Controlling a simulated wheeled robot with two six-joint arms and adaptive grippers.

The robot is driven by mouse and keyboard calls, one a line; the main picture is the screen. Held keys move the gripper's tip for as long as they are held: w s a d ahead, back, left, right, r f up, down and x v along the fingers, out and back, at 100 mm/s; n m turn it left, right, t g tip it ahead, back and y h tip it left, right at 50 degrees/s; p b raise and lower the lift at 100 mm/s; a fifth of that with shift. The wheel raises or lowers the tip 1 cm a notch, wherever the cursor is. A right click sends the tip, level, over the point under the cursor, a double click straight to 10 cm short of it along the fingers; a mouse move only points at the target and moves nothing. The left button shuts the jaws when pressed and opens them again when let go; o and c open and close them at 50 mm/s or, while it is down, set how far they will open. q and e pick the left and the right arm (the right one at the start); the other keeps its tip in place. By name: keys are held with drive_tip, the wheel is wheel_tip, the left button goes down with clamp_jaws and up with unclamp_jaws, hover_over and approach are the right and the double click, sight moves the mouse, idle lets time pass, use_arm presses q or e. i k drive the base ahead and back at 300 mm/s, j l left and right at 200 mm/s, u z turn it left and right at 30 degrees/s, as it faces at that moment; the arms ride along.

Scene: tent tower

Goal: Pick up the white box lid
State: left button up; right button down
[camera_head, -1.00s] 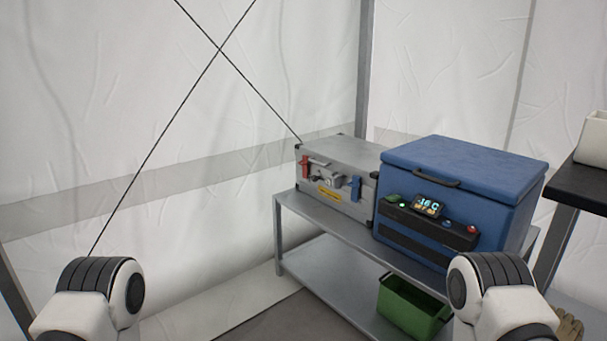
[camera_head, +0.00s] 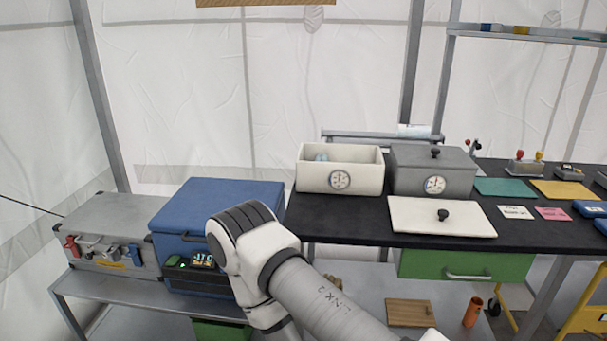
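The white box lid (camera_head: 415,220) lies flat on the black tabletop (camera_head: 345,228), near its front edge. It is a white slab with a round black knob on top. Behind it and to the left stands the open white box (camera_head: 312,180), with a dial on its front and something pale blue inside. Neither of my grippers is in view. One of my arm links crosses the bottom middle of the view, left of the lid and apart from it in the picture.
A grey lidded box (camera_head: 405,180) with a dial stands directly behind the lid. Green (camera_head: 505,187) and yellow (camera_head: 562,191) mats lie to the right. A blue cooler (camera_head: 205,200) and a grey case (camera_head: 105,220) sit on a lower bench at left. A green drawer (camera_head: 425,263) is under the tabletop.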

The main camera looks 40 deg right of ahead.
sight(408, 215)
drive_tip(key=z, duration=2.25)
